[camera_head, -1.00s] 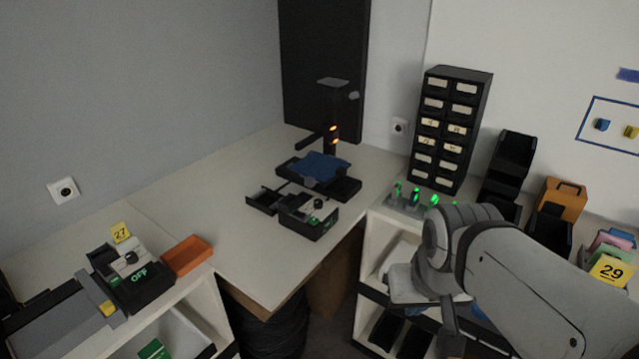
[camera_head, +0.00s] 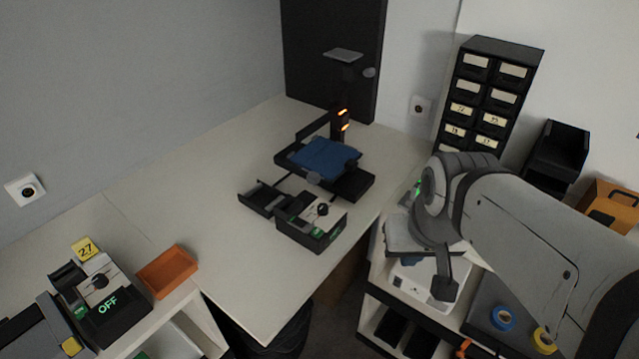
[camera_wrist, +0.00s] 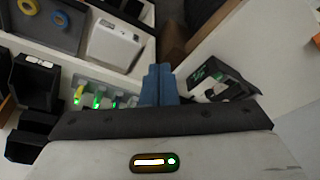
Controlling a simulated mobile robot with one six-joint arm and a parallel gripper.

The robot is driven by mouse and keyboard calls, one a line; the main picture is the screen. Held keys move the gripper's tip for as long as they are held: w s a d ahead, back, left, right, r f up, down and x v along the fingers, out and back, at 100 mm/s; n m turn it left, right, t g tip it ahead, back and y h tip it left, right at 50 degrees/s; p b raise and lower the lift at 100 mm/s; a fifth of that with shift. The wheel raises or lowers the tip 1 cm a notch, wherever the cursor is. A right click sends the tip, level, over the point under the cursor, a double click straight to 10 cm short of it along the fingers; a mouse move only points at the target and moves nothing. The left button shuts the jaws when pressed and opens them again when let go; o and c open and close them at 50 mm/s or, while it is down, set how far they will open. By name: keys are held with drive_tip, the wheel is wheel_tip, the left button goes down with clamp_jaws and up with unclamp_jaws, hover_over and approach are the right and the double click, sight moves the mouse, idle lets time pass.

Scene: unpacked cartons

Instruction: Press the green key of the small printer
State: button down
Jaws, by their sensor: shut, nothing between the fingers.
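A white box-shaped device with rounded corners, which looks like the small printer (camera_head: 424,282), stands on the shelf unit below my arm. My arm hides part of it in the head view. It also shows in the wrist view (camera_wrist: 116,43), at the upper left of my fingers, with a dark slot on top. I cannot make out a green key on it. My gripper (camera_wrist: 158,84) has blue fingers, shut together and empty. In the head view the gripper (camera_head: 410,262) is over the shelf unit, mostly hidden by my wrist. I cannot tell its exact gap to the printer.
A black device with a knob and green labels (camera_head: 312,222) stands on the desk. A black stand with a blue bed (camera_head: 326,157) is behind it. A similar device reading OFF (camera_head: 106,306) and an orange tray (camera_head: 167,270) are at left. Drawers (camera_head: 490,95) stand at the back right.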

drive_tip(key=w+a+m+g+y+p, duration=0.1)
drive_tip(key=w+a+m+y+p, duration=0.1)
drive_tip(key=w+a+m+y, duration=0.3)
drive_tip(key=m+t+y+p, duration=0.2)
drive_tip(key=m+y+p, duration=0.15)
drive_tip(key=m, duration=0.55)
hover_over(322, 233)
wheel_tip(322, 233, down, 4)
drive_tip(key=shift+r+h, duration=0.2)
drive_tip(key=shift+h, duration=0.05)
wheel_tip(322, 233, down, 8)
drive_tip(key=b, duration=0.5)
drive_tip(key=shift+b, duration=0.35)
drive_tip(key=shift+f+b, duration=0.4)
drive_tip(key=shift+b, duration=0.1)
drive_tip(key=shift+f+b, duration=0.4)
drive_tip(key=shift+b, duration=0.2)
